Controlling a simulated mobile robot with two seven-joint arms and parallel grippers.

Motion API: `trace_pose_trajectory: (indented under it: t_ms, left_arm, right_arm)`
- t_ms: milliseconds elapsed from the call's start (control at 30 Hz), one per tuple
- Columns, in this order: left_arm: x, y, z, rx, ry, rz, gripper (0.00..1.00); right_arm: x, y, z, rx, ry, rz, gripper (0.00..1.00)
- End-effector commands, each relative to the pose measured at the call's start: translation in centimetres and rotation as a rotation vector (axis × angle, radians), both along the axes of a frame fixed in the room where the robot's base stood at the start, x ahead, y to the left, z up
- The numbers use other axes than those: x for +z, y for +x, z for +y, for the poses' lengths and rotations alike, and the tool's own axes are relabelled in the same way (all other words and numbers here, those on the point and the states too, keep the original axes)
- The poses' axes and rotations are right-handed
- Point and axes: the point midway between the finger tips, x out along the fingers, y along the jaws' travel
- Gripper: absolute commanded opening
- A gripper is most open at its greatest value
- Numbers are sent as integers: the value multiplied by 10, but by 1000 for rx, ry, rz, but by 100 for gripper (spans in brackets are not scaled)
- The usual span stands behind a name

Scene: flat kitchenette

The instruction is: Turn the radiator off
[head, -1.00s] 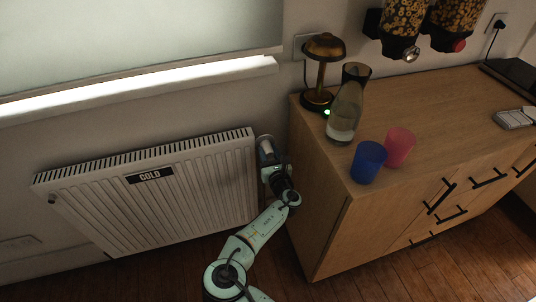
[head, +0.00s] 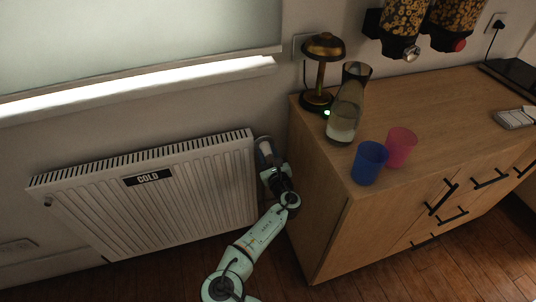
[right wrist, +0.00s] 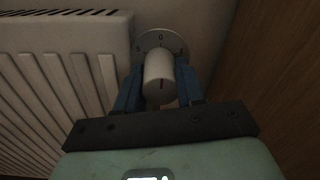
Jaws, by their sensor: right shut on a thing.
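The white ribbed radiator (head: 150,200) hangs on the wall at the left in the head view, with a dark label reading "COLD" (head: 149,178). In the right wrist view, a white round knob (right wrist: 160,75) stands at the radiator's right end, in front of a pale dial plate (right wrist: 151,42) with a "0" at its top. A short dark mark shows on the knob's face. My right gripper (head: 265,153) is beside the radiator's right end. In the right wrist view, its blue fingers (right wrist: 160,85) are shut on the knob from both sides. My left gripper is not in view.
A wooden cabinet (head: 330,225) stands close on the right of my right arm, leaving a narrow gap. A lamp (head: 322,60), a glass carafe (head: 345,110), a blue cup (head: 369,163) and a pink cup (head: 400,147) stand on it. A window sill (head: 140,90) runs above the radiator.

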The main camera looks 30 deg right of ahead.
Motion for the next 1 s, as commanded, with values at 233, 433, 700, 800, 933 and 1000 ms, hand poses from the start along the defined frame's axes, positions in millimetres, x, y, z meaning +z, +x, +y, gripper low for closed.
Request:
trace_pose_trajectory:
  t_ms: [233,433,700,800,933,1000]
  left_arm:
    - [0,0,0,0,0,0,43]
    - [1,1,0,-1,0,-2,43]
    - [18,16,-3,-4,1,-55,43]
    - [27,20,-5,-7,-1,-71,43]
    - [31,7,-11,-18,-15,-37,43]
    - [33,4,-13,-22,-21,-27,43]
  right_arm:
    - [1,0,0,-1,-1,0,63]
    - [0,-2,0,-1,0,0,63]
    - [2,-38,10,-2,-2,2,63]
    - [2,-61,16,-1,-2,2,63]
    - [2,-89,24,-1,-2,2,63]
    - [2,-102,27,-1,-3,1,63]
